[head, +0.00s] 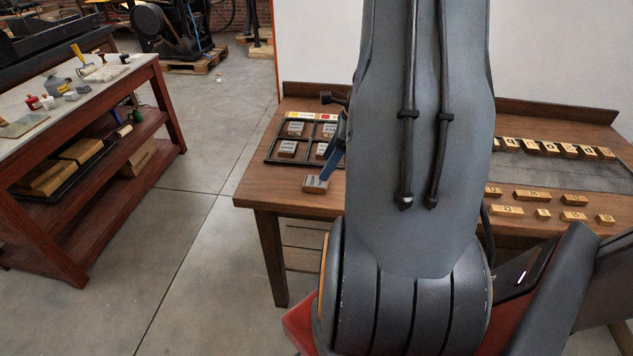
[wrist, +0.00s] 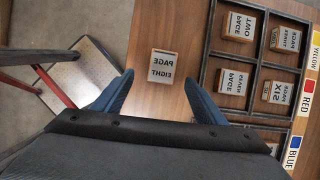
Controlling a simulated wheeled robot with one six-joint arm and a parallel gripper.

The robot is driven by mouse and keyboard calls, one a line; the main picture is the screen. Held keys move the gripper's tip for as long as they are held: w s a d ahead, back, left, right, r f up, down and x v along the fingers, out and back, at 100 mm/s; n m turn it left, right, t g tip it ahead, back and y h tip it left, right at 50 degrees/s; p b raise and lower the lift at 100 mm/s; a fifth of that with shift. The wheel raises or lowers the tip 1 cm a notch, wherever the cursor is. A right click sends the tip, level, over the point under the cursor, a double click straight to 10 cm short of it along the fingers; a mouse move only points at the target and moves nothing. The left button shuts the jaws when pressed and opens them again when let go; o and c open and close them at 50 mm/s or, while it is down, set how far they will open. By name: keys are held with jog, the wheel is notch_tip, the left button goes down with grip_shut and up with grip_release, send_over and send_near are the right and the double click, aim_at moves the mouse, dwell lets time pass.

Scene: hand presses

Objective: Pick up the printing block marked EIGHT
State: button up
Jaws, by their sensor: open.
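The printing block marked EIGHT (wrist: 163,66) lies on the wooden table, outside the tray, with its mirrored lettering "PAGE EIGHT" facing up. In the head view this block (head: 316,184) sits near the table's front left edge. My gripper (wrist: 158,88) is open. In the wrist view its two blue fingers are on either side of the block's near end, spread wider than the block, with gaps on both sides. In the head view a blue finger (head: 333,160) shows just above the block; my arm hides the rest of the gripper.
A black divided tray (wrist: 205,72) holds other page blocks, including TWO (wrist: 239,26) and SEVEN (wrist: 233,82), close to the right of the block. Colour labels line its edge. Several numbered wooden blocks (head: 532,195) lie on the table's right side. Bare wood surrounds the EIGHT block.

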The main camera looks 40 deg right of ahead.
aim_at(315, 181)
jog(key=shift+p+x, duration=0.9)
jog(key=shift+x, duration=2.95)
jog(key=shift+w+d, duration=0.1)
jog(key=shift+w, duration=0.1)
jog(key=shift+c, duration=0.2)
jog(key=c, duration=1.2)
jog(key=shift+o, duration=0.2)
jog(key=shift+r, duration=0.1)
